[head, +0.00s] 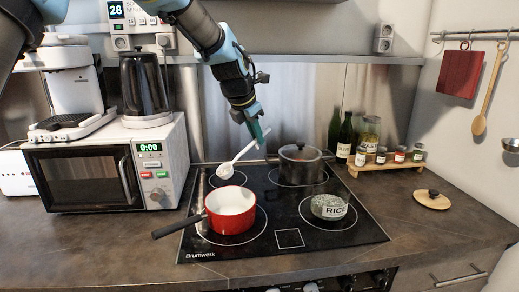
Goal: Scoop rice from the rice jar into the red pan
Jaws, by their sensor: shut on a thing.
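My gripper (262,132) is shut on the handle of a white scoop (239,161). The scoop slants down to the left, and its bowl hangs above the back rim of the red pan (231,222), apart from it. Whether the bowl holds rice is too small to tell. The red pan stands on the left front burner, its white inside bare in the visible part, its dark handle pointing left. The rice jar (329,206), a low glass container labelled RICE, sits open on the right side of the cooktop with greyish-white contents.
A dark lidded pot (300,165) stands on the back right of the cooktop (290,238). A microwave (110,166) is at the left. A spice rack (386,161), bottles (345,138) and a round wooden lid (432,199) are at the right.

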